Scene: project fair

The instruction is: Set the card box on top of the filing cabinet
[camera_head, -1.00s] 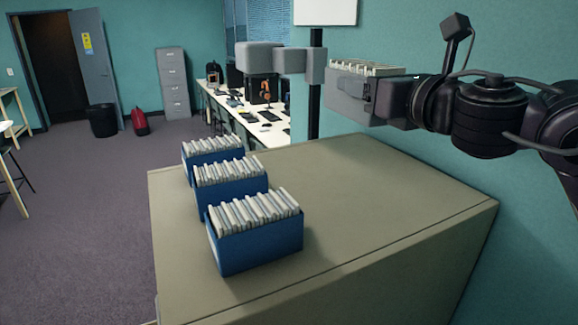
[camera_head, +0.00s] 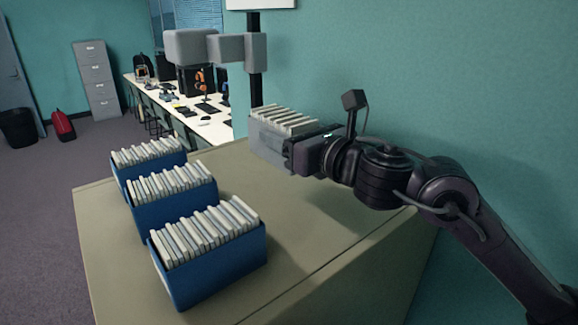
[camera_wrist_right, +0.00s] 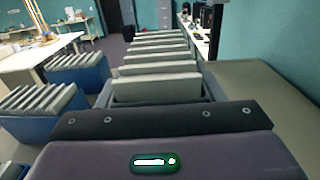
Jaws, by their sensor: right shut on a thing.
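The card box (camera_head: 262,135) is grey, with a row of white cards standing in it. My right gripper (camera_head: 295,155) comes in from the right and is shut on it. The box looks level, held over the back part of the wide beige cabinet top (camera_head: 290,215); its underside is partly hidden, and a shadow lies on the top below my arm. In the right wrist view the box's cards (camera_wrist_right: 160,65) stand just beyond the gripper body, which hides the fingertips. A tall grey filing cabinet (camera_head: 96,80) stands far back at left. My left gripper is not in view.
Several blue boxes of cards, the nearest one (camera_head: 210,270) large, line the left side of the beige top. The right part is clear. Behind are a long white table (camera_head: 205,125), a grey blocky fixture (camera_head: 190,47) by a black post, and a teal wall.

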